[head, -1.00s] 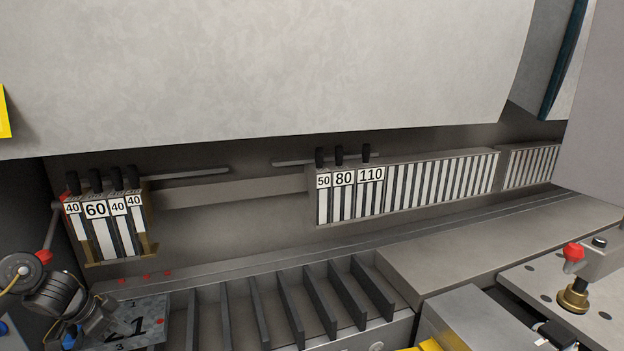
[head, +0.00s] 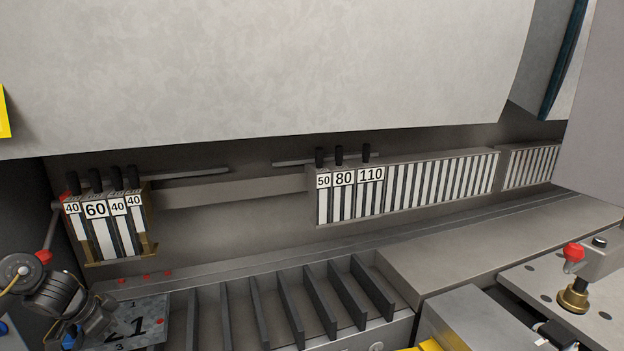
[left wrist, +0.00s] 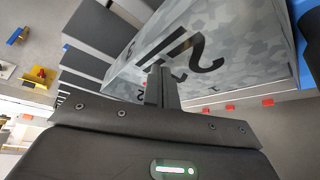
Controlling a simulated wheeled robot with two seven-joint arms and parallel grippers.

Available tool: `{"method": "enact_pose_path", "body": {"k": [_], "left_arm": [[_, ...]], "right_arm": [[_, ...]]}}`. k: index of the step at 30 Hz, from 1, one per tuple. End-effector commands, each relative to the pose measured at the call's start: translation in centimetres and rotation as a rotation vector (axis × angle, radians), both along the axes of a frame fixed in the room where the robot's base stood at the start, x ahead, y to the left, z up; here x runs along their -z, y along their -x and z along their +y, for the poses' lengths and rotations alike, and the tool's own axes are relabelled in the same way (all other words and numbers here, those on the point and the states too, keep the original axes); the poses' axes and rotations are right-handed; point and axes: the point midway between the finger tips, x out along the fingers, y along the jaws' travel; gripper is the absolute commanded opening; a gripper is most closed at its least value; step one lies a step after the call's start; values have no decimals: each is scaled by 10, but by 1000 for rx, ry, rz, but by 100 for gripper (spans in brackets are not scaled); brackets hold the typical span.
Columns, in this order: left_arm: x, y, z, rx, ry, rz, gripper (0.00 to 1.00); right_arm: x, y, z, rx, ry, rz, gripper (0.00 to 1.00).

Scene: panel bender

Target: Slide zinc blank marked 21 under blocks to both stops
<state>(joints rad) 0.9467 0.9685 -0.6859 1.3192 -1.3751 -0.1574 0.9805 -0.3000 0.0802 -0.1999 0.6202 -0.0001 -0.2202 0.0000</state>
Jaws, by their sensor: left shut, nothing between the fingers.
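The zinc blank (head: 150,312) marked 21 lies flat at the lower left of the head view, its near part cut off by the frame. It also fills the upper middle of the left wrist view (left wrist: 240,45). My left gripper (head: 97,322) is shut and empty, at the blank's left part; its fingertips (left wrist: 160,78) overlap the blank in the wrist view, and I cannot tell whether they touch it. Blocks (head: 97,232) labelled 40, 60, 40 and 40 hang above and behind the blank. I cannot make out the stops for certain. My right gripper is out of view.
Red marks (head: 146,277) line the ledge behind the blank. Dark slats (head: 290,300) stand right of it. More blocks, labelled 50, 80 and 110 (head: 344,195), hang at centre. A red-knobbed fixture (head: 573,280) stands at right. A large grey panel (head: 270,70) overhangs the back.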

Motion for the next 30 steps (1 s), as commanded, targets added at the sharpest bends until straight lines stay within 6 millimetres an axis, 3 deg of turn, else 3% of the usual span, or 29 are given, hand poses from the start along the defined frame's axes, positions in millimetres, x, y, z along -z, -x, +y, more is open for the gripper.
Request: {"method": "enact_pose_path", "body": {"k": [30], "left_arm": [[8, 4, 7, -1, -2, 6, 0]], "right_arm": [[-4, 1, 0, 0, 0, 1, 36]]}}
